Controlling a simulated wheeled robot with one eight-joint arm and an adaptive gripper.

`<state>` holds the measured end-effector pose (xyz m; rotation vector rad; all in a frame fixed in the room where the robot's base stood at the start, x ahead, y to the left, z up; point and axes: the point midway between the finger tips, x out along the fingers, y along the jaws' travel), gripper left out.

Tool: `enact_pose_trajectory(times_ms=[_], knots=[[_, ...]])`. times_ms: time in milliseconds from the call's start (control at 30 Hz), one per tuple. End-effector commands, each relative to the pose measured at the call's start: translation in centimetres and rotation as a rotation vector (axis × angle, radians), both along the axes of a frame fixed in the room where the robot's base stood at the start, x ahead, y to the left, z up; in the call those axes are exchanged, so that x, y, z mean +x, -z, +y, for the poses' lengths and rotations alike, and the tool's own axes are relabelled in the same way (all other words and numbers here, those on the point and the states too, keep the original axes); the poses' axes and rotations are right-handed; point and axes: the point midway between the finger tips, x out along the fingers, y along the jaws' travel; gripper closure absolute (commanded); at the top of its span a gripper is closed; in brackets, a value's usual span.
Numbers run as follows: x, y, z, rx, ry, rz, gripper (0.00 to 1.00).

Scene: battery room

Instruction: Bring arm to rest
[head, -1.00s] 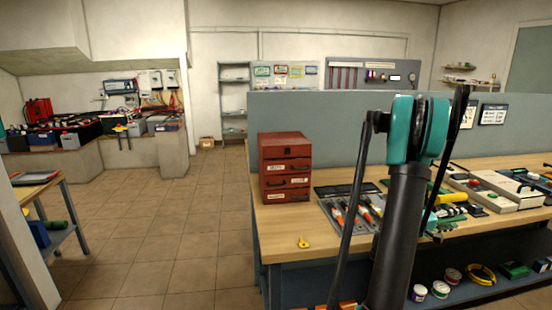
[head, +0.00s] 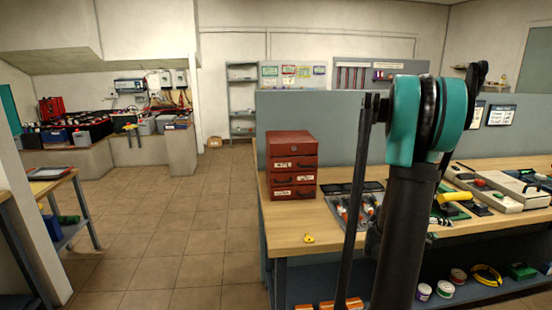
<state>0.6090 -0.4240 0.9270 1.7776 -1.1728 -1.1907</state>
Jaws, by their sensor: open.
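My arm rises in the right half of the head view, with a dark upright link and a teal and black joint at its top. Thin dark links run beside it. My gripper cannot be made out in this view. The arm stands in front of the workbench (head: 290,237) and hides part of its top and of the tool tray (head: 338,189).
A red drawer cabinet (head: 291,165) and a small yellow item (head: 309,238) are on the bench's left part. A grey divider (head: 310,120) stands behind. A yellow-handled tool (head: 455,197) lies right of my arm. The tiled floor (head: 165,240) at left is clear.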

Motion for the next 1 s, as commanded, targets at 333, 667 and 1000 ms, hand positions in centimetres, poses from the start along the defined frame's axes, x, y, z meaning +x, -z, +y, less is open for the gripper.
enact_pose_trajectory(times_ms=[333, 667, 1000], knots=[[-2.5, 4.5, 15.2, 0.470, -0.143, -0.056, 0.51], [-8.4, 8.7, 31.6, 0.942, -0.306, -0.020, 0.51], [-11.9, 9.8, 38.4, 1.149, -0.379, 0.017, 0.51]])
